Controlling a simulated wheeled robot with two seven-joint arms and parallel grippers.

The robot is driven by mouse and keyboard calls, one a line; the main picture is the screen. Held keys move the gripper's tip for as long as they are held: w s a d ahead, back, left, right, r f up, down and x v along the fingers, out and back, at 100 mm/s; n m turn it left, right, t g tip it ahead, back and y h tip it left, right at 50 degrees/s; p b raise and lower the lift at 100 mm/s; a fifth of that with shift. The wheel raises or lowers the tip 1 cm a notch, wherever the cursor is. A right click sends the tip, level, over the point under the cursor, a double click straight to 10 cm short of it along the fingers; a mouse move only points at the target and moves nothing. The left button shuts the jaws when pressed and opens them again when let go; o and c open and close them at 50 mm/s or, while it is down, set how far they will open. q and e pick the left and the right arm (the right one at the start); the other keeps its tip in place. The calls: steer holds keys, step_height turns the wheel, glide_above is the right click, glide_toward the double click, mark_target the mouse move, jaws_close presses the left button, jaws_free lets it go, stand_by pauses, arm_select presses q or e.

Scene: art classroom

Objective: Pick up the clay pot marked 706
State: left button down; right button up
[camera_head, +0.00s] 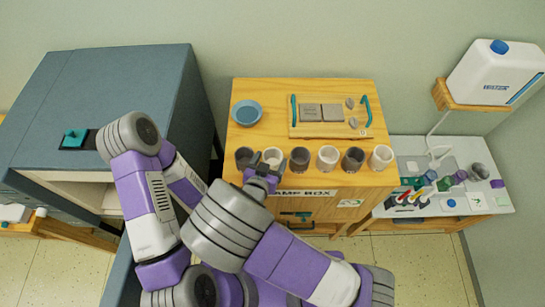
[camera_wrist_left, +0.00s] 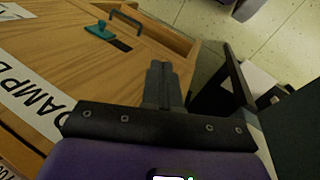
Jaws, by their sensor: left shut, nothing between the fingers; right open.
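Several small clay pots stand in a row along the front of the wooden damp box, dark ones and cream ones. No number is readable on any, so I cannot tell which is 706. My right gripper (camera_head: 264,168) is open at the second pot from the left, a cream one (camera_head: 272,155), and hides its lower part. I cannot tell whether the fingers are around it. A dark pot (camera_head: 243,156) stands left of it and another dark pot (camera_head: 299,159) right of it. My left gripper (camera_wrist_left: 162,80) is shut and empty in the left wrist view, near the box's front.
The box top (camera_head: 235,92) also holds a blue bowl (camera_head: 247,112) and a board with teal handles (camera_head: 330,131). A blue-grey cabinet (camera_head: 110,75) stands left. A white table (camera_head: 491,207) with paints and cups stands right, below a white jug (camera_head: 495,75).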

mark_target(275, 151)
steer(key=x, duration=0.5)
steer(key=shift+f, duration=0.15)
steer(key=shift+s, duration=0.1)
steer(key=c, duration=0.8)
